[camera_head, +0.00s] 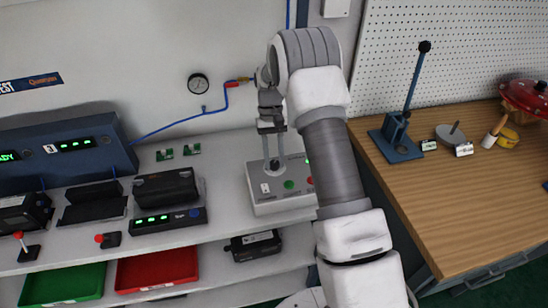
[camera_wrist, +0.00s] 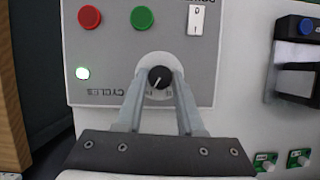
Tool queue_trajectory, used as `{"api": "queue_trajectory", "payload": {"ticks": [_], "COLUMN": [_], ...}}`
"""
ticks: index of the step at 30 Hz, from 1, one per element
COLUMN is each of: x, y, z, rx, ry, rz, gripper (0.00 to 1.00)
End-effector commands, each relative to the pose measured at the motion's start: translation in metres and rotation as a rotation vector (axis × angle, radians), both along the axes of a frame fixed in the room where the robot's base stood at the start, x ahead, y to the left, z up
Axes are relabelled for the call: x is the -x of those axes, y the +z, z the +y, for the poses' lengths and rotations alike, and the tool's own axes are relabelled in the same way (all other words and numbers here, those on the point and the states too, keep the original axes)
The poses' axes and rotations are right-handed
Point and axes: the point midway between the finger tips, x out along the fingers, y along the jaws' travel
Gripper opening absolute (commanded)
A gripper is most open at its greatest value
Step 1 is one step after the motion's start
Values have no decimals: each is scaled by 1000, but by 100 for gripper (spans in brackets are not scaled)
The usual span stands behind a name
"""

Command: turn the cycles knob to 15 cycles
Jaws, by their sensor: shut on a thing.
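The cycles knob (camera_wrist: 159,77) is a small black round knob with a white pointer line on the face of a grey control box (camera_wrist: 105,45). In the wrist view the word CYCLES shows upside down beside it, and the pointer slants toward the lower left. The other scale marks are hidden by the fingers or too small to read. My gripper (camera_wrist: 160,88) is shut on the knob, one finger on each side. In the head view the control box (camera_head: 262,200) sits on the white bench, with my gripper (camera_head: 273,162) reaching down to the knob from above.
A black device (camera_head: 165,190) stands left of the box. A wooden bench (camera_head: 450,190) is at right.

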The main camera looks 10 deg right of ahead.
Motion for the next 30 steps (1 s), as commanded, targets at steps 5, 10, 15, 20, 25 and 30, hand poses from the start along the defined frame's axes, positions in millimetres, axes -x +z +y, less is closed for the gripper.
{"api": "queue_trajectory", "payload": {"ticks": [5, 10, 15, 20, 25, 30], "x": [0, 0, 0, -5, -18, -33], "y": [0, 0, 0, 10, 40, 77], "z": [0, 0, 0, 0, -1, -2], "rx": [0, 0, 1, 0, 0, 0], "ry": [1, 1, 1, 1, 1, 1], "rz": [-2, -1, -1, -2, -5, -6], "gripper": [55, 67, 67, 67, 67, 67]}}
